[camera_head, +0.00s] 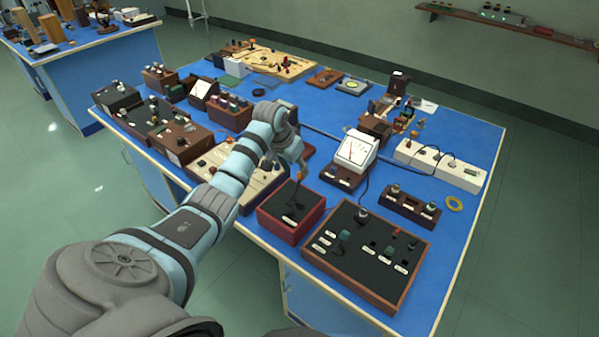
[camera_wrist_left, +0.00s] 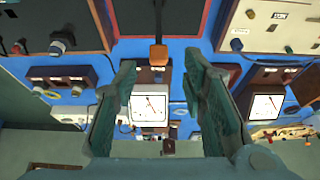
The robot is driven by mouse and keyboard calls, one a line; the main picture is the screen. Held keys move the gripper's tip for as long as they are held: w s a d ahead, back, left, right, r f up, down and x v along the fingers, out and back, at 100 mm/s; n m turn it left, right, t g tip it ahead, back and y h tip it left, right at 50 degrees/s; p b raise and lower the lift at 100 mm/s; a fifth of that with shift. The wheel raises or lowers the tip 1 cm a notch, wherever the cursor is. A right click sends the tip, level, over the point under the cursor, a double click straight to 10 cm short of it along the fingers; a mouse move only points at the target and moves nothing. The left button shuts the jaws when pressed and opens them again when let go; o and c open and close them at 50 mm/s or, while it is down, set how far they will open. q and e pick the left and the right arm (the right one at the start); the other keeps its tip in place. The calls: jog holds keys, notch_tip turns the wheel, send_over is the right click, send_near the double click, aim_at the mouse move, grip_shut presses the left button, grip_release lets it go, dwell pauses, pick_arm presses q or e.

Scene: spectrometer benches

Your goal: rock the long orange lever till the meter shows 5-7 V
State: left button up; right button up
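The long lever (camera_head: 300,177) has an orange end and rises from a red box with a black top (camera_head: 283,226). In the left wrist view its orange end (camera_wrist_left: 158,52) lies midway across the gap between the fingertips. My left gripper (camera_head: 297,160) is open just behind the lever in the head view. Its two dark green fingers (camera_wrist_left: 160,70) stand apart; I cannot tell whether they touch the lever. A white meter (camera_head: 357,149) stands on a brown base behind and right of the box. It also shows in the left wrist view (camera_wrist_left: 149,107), but its reading is too small to tell.
A wooden-framed black panel (camera_head: 370,255) with knobs stands close right of the red box. A beige panel (camera_head: 215,166) lies left under my arm. White sockets (camera_head: 440,166) stand at the right.

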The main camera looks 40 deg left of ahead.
aim_at(300, 174)
pick_arm(q)
jog(key=x, duration=0.4)
jog(key=shift+w+d+f+b, duration=0.15)
jog(key=shift+w+b, duration=0.15)
jog(key=shift+w, duration=0.15)
jog(key=shift+s+r, duration=0.3)
jog(key=shift+s, duration=0.15)
jog(key=c, duration=0.3)
jog(key=shift+w, duration=0.15)
grip_shut()
pick_arm(e)
jog(key=shift+w+f, duration=0.4)
jog(key=shift+w, duration=0.25)
